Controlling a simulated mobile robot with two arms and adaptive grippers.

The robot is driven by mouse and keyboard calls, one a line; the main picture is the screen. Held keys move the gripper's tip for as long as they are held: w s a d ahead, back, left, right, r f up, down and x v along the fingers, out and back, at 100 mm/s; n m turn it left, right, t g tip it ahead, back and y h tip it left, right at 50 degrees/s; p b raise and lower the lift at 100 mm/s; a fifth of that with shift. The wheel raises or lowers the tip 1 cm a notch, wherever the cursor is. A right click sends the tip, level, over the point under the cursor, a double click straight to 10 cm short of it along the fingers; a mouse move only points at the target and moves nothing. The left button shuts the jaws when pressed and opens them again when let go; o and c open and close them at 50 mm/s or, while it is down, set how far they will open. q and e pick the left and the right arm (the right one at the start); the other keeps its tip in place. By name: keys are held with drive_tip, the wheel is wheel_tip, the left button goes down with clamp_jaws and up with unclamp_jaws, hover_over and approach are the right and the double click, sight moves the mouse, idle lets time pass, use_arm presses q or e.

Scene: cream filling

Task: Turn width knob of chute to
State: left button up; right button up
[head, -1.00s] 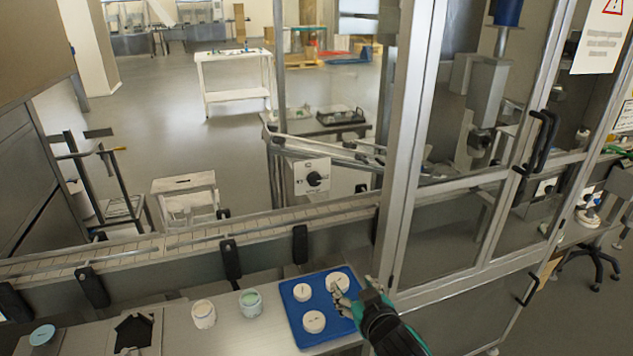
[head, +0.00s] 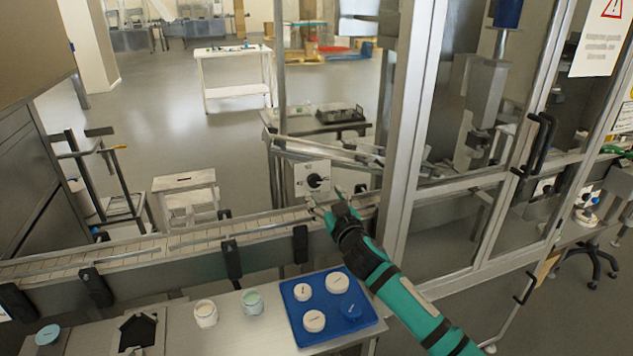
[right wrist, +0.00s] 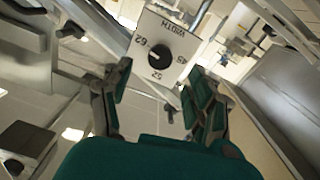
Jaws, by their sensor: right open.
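The width knob (head: 314,180) is a black round knob on a white square plate (head: 301,181), fixed to the chute beyond the conveyor. In the right wrist view the knob (right wrist: 159,55) sits on the plate marked "WIDTH", with numbers such as 62, 52 and 45 around it. My right gripper (head: 328,205) is open and empty, just below and in front of the knob. In the right wrist view its fingers (right wrist: 160,95) stand apart, with the knob ahead between and beyond them, not touched. My left gripper is not in view.
The conveyor (head: 180,239) runs under my right forearm. A blue tray (head: 372,318) with several round lids and two jars (head: 205,313) stand on the near table. The metal frame post (head: 398,140) of the glazed enclosure rises close to the right of my gripper.

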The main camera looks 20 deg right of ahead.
sight(316, 183)
drive_tip(key=w, duration=0.6)
drive_tip(key=shift+w+a, duration=0.15)
drive_tip(key=shift+w, duration=0.25)
drive_tip(key=c, duration=1.1)
drive_tip(key=shift+c, duration=0.2)
